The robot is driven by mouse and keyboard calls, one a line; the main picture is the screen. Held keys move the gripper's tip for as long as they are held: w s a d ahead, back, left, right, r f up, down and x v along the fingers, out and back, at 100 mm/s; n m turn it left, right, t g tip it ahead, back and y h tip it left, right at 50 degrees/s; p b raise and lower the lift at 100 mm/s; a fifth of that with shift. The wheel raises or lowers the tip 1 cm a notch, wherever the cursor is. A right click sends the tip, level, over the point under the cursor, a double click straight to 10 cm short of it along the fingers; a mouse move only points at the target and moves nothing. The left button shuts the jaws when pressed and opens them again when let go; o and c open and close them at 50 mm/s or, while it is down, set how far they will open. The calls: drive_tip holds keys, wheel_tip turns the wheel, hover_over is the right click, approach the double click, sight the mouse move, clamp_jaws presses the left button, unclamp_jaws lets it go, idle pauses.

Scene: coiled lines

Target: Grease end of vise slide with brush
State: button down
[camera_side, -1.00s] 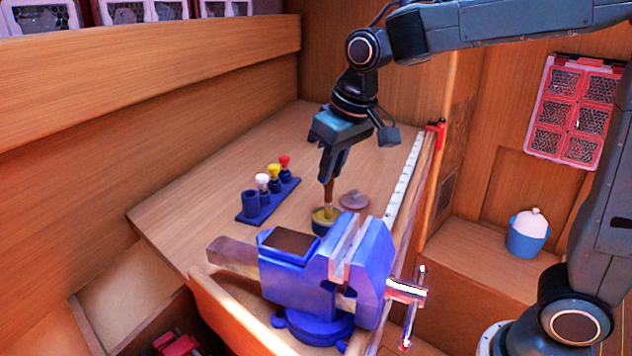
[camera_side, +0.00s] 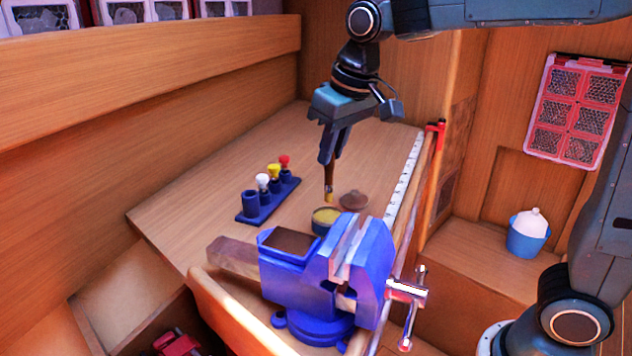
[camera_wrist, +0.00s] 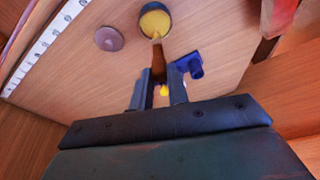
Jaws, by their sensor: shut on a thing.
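My gripper (camera_side: 331,150) is shut on a brush (camera_side: 328,180) with a brown handle, held upright with its yellowish tip pointing down. The brush also shows between the fingers in the wrist view (camera_wrist: 158,62). Its tip is just above the grease tin (camera_side: 321,226), an open dark tin of yellow grease, also in the wrist view (camera_wrist: 155,22). The blue vise (camera_side: 290,275) stands at the bench's front edge, in front of the tin. Its slide (camera_side: 231,254), a brownish bar, sticks out to the left. The vise is not clearly seen in the wrist view.
A round brownish lid (camera_side: 353,200) lies beside the tin. A blue rack (camera_side: 262,203) with white, yellow and red-topped items stands to the left. A white ruler strip (camera_side: 403,182) runs along the bench's right edge. The bench (camera_side: 190,205) is clear at left.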

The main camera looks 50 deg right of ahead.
drive_tip(key=shift+r, duration=1.7)
drive_tip(key=shift+w+f, duration=0.1)
drive_tip(key=w+d+f, duration=0.5)
drive_tip(key=w+f, duration=0.1)
drive_tip(key=s+a+r+n, duration=0.2)
drive_tip(key=a+r+n, duration=0.1)
drive_tip(key=a, duration=0.5)
drive_tip(key=s+a+r+n+y, duration=0.1)
drive_tip(key=a+r+n, duration=0.2)
drive_tip(key=a, duration=0.4)
drive_tip(key=s+a+r+n+g+y, duration=0.1)
drive_tip(key=s+a+r+n, duration=0.1)
drive_tip(key=a, duration=0.6)
wheel_tip(320, 180, up, 2)
drive_tip(key=shift+s+a+n, duration=0.3)
drive_tip(key=shift+a+n, duration=0.05)
drive_tip(key=shift+n, duration=0.15)
drive_tip(key=shift+f, duration=0.2)
drive_tip(key=shift+f, duration=2.2)
drive_tip(key=shift+f, duration=0.65)
drive_tip(key=shift+w, duration=0.2)
